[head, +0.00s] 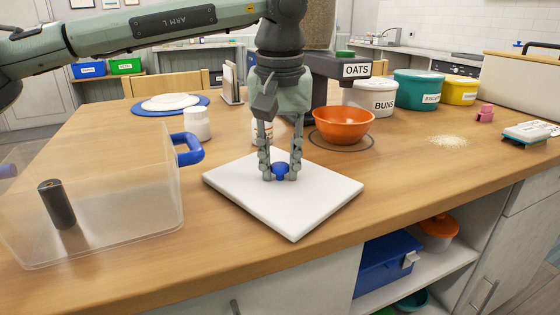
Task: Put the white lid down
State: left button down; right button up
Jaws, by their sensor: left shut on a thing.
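The white lid (312,212) is a flat square plate with a blue knob (281,171) at its middle. It is at the middle of the wooden counter, level, either resting on it or just above it; I cannot tell which. My left gripper (281,176) points straight down and is shut on the blue knob. The fingers partly hide the knob. My right gripper is not in view.
A clear bin (125,205) with blue handles stands left of the lid, with a dark cylinder (57,204) inside. An orange bowl (343,125) sits behind the lid under the OATS dispenser (357,71). A white jar (197,124) stands behind left. The counter's right front is clear.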

aim_at(280, 186)
pick_arm(q)
jog(key=shift+f, duration=0.1)
jog(key=c, duration=1.3)
grip_release()
jog(key=shift+o, duration=0.2)
notch_tip(280, 186, up, 12)
jog(key=s, duration=0.1)
jog(key=shift+s, duration=0.4)
